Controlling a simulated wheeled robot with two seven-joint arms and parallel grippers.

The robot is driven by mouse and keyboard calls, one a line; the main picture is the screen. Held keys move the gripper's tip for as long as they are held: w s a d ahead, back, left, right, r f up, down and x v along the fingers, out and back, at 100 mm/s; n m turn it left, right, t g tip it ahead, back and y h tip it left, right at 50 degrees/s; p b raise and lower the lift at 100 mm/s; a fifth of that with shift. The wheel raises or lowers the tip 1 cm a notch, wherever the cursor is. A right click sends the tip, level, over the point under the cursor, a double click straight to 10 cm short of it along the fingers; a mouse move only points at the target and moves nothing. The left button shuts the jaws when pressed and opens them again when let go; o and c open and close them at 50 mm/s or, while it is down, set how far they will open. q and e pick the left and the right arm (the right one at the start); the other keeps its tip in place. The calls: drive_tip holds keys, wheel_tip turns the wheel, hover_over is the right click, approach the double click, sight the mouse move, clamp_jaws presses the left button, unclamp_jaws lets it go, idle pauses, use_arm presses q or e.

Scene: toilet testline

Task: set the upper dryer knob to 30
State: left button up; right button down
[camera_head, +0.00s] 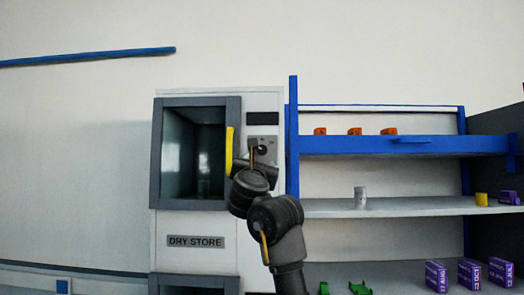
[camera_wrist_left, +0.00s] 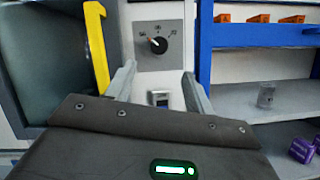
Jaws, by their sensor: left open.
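The upper dryer knob (camera_wrist_left: 158,45) is a round black dial on a grey plate, with small marks around its upper side that are too blurred to read surely. Its white pointer is turned to the upper left. In the head view the knob (camera_head: 262,149) shows just above my left gripper (camera_head: 262,160). In the left wrist view my left gripper (camera_wrist_left: 159,72) is open, its two fingers apart below and to either side of the knob, with nothing between them. The fingers look clear of the knob. My right gripper is out of view.
A yellow handle (camera_head: 229,151) stands upright just left of the knob, on the dryer's glass door (camera_head: 182,101). Blue-framed shelves (camera_head: 398,146) with orange parts, a grey cylinder (camera_head: 360,197) and purple boxes (camera_head: 470,274) stand to the right. A small switch (camera_wrist_left: 160,98) sits below the knob.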

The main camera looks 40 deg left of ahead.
sight(262, 150)
use_arm(q)
drive_tip(key=p+x, duration=0.5)
drive_tip(key=x, duration=0.4)
drive_tip(key=shift+w+a+r+p, duration=0.2)
drive_tip(key=shift+a+r+p, duration=0.05)
drive_tip(key=shift+p, duration=0.15)
drive_tip(key=shift+w+a+r+p, duration=0.1)
drive_tip(key=shift+w+a+p, duration=0.25)
drive_tip(key=shift+w, duration=0.2)
drive_tip(key=c, duration=1)
drive_tip(key=shift+o, duration=0.2)
